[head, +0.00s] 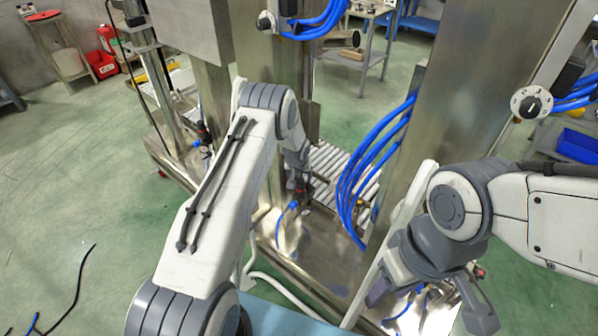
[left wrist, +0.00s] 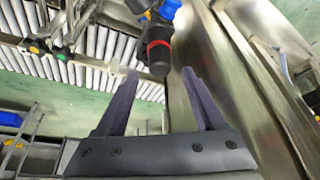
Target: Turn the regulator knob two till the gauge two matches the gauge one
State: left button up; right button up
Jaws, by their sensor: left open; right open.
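A regulator with a blue body, red band and black knob end (left wrist: 158,48) hangs ahead of my left gripper (left wrist: 163,85) in the left wrist view. The open fingers are on either side of its line, and no contact shows. In the head view my left gripper (head: 298,165) points down at this regulator (head: 300,190), partly hiding it. My right gripper (head: 430,296) is open and empty at the lower right, near another red fitting (head: 480,272) mostly hidden behind it. I cannot tell which knob is number two. No readable gauge needle shows.
White round dials with black centres (head: 531,102) (head: 265,22) sit on the steel posts. Blue hoses (head: 365,165) hang by the right post (head: 465,80). A roller conveyor (head: 330,160) runs behind.

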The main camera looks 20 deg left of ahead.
pick_arm(q)
jog(key=v, duration=0.7)
jog(key=shift+r, duration=0.25)
jog(key=shift+s+d, duration=0.1)
jog(key=shift+s, duration=0.05)
